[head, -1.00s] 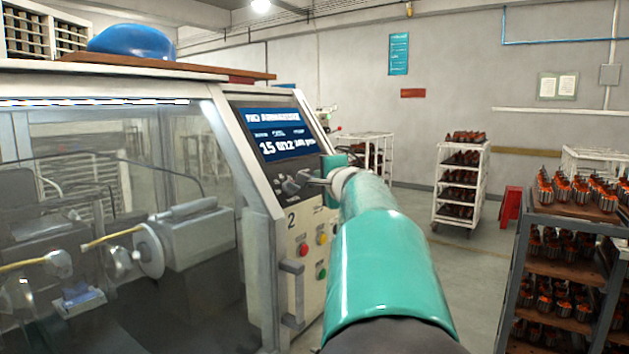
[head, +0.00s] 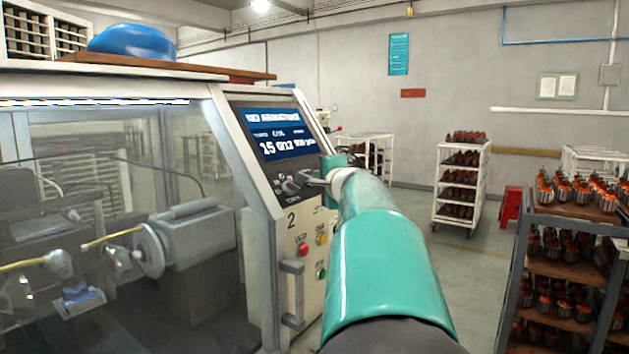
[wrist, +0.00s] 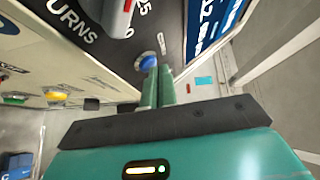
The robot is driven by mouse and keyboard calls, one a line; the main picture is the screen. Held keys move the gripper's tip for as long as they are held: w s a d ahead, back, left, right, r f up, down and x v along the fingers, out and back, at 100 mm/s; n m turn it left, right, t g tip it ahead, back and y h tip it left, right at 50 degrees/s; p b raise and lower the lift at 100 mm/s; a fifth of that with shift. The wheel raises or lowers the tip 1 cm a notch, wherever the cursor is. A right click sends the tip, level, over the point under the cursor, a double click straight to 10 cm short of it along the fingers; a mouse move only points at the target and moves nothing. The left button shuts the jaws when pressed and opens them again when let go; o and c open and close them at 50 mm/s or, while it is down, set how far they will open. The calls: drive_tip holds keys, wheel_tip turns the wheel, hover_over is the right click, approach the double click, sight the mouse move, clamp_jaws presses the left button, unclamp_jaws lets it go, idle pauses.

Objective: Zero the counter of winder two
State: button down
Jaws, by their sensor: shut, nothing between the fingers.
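Winder two (head: 240,190), marked "2" on its front, stands on the left with a sloped control panel. Its blue screen (head: 278,133) shows digits that look like "15 012", with small text too blurred to read. The screen's edge also shows in the wrist view (wrist: 215,22). A grey selector knob (wrist: 117,14) with a red mark sits by the word "TURNS". A blue round button (wrist: 147,61) lies beside it on the dark panel. My gripper (wrist: 153,70) is shut and empty, with its fingertips at the blue button. I cannot tell whether they touch it.
Red, yellow and green buttons and a door handle (head: 292,290) are below the panel. A rack of armatures (head: 570,225) stands at right, a white trolley (head: 461,185) farther back. The floor between is clear.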

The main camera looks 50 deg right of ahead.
drive_tip(key=shift+s+d+r, duration=0.1)
drive_tip(key=shift+s+r, duration=0.45)
drive_tip(key=shift+s, duration=0.25)
drive_tip(key=shift+s+d+r, duration=0.1)
drive_tip(key=shift+s+r, duration=0.5)
drive_tip(key=shift+s, duration=0.25)
drive_tip(key=shift+s+d+r, duration=0.1)
drive_tip(key=shift+s+r, duration=0.45)
drive_tip(key=shift+s, duration=0.25)
drive_tip(key=shift+s+a, duration=0.1)
